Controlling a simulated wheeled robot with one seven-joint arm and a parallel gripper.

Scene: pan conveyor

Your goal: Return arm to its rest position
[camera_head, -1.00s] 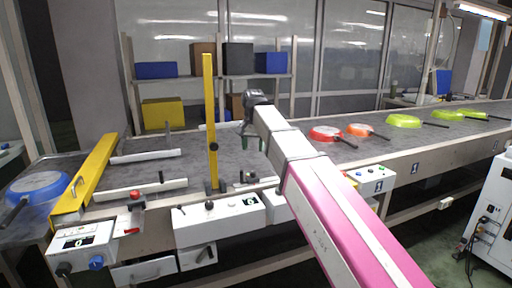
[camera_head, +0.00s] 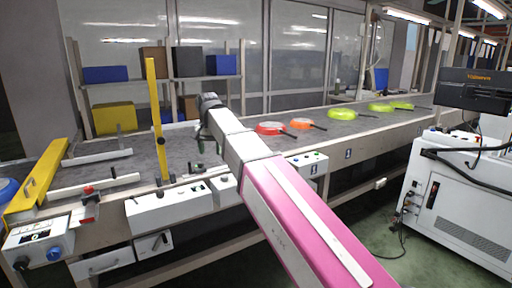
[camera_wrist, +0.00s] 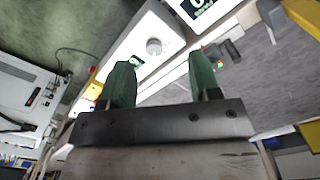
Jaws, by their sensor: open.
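My gripper (camera_head: 200,144) is at the end of my raised arm, above the conveyor belt in the head view. In the wrist view my gripper (camera_wrist: 160,82) shows two green fingers set wide apart with nothing between them. Beyond the fingers, a white control box with a knob (camera_wrist: 154,47) and a display shows in the wrist view. My pink and white arm crosses the front edge of the conveyor (camera_head: 230,246) in the head view.
Red (camera_head: 270,128), orange (camera_head: 301,124) and several green pans (camera_head: 342,114) lie on the belt at right. A blue pan (camera_head: 8,189) is cut off at left. Yellow posts (camera_head: 155,110) and control boxes (camera_head: 170,208) line the belt. A white machine (camera_head: 460,205) stands at right.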

